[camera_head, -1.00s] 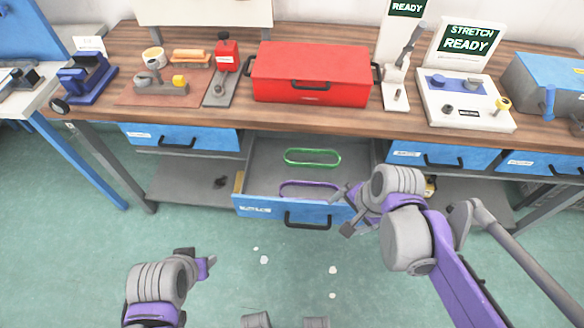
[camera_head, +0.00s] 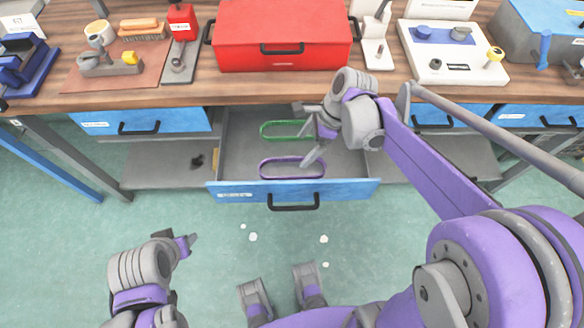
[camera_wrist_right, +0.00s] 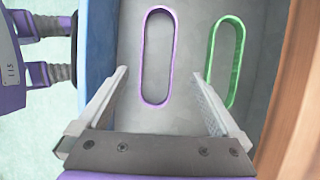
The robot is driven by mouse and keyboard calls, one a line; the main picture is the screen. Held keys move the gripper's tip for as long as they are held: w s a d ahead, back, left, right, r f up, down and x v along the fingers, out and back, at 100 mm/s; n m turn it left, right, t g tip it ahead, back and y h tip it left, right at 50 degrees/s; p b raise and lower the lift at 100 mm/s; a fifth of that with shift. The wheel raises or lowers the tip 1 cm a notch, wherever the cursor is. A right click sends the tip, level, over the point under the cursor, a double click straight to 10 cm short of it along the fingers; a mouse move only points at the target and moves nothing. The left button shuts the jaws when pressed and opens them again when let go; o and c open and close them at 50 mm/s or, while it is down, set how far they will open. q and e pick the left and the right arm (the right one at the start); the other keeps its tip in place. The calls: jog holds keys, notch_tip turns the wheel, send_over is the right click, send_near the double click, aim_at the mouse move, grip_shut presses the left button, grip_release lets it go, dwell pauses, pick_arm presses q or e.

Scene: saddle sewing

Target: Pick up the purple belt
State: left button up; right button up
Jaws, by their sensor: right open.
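The purple belt (camera_head: 292,177), a thin long loop, lies flat in the front part of an open drawer. In the right wrist view the purple belt (camera_wrist_right: 145,75) lies ahead, between the lines of the two fingers. My right gripper (camera_head: 306,135) is over the drawer, near the belt's right end; in the wrist view it (camera_wrist_right: 160,95) is open with nothing between its fingers. A green belt (camera_head: 284,122) lies behind the purple one and shows at the right in the wrist view (camera_wrist_right: 240,75). My left gripper (camera_head: 176,242) is low at the left, over the floor; its jaw state is unclear.
The open drawer (camera_head: 345,190) has a blue front with a dark handle. Above it the wooden bench (camera_head: 140,95) holds a red toolbox (camera_head: 280,25) at its edge. A stretch machine (camera_head: 445,60) stands to the right. Blue closed drawers flank the open one.

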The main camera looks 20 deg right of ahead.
aim_at(288, 171)
jog(key=x, duration=0.4)
jog(key=shift+b, duration=0.3)
jog(key=shift+s+d+b+x, duration=0.15)
jog(key=shift+b+x, duration=0.1)
jog(key=shift+x, duration=1.25)
jog(key=shift+s+d+b+x, duration=0.15)
jog(key=shift+b+x, duration=0.1)
jog(key=shift+x, duration=1.2)
jog(key=shift+f, duration=0.1)
jog(key=c, duration=1.2)
jog(key=shift+r+p, duration=0.9)
jog(key=shift+r, duration=4.1)
jog(key=shift+c, duration=0.2)
